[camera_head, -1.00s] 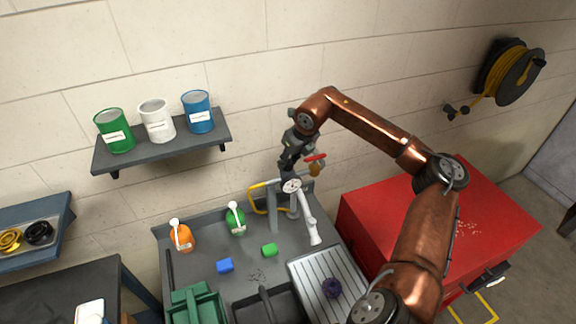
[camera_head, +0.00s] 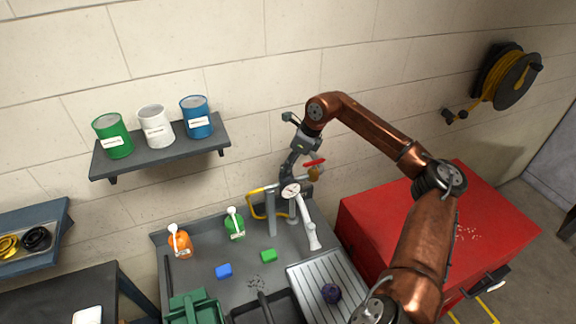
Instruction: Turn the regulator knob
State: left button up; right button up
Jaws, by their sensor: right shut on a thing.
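The regulator stands at the back of the grey sink bench, with a round white gauge (camera_head: 291,190) on it. A red valve handle (camera_head: 315,162) and a brass fitting (camera_head: 314,173) show just to its right. My right gripper (camera_head: 287,175) reaches down from above, its fingers just above and behind the gauge. It is shut on the regulator knob, which the fingers and gauge mostly hide. My left gripper is not in view.
A yellow pipe (camera_head: 252,203) and a grey tap (camera_head: 310,232) stand close by. Orange (camera_head: 180,241) and green (camera_head: 235,223) bottles are left on the bench. A red cabinet (camera_head: 490,215) is at right, under my arm. A shelf (camera_head: 160,158) holds cans.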

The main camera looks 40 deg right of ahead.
jog(key=shift+r, duration=0.15)
jog(key=o, duration=1.2)
jog(key=shift+c, duration=0.2)
jog(key=v, duration=1.1)
jog(key=shift+s+d+r, duration=0.15)
jog(key=shift+d+r, duration=0.05)
jog(key=shift+r, duration=0.15)
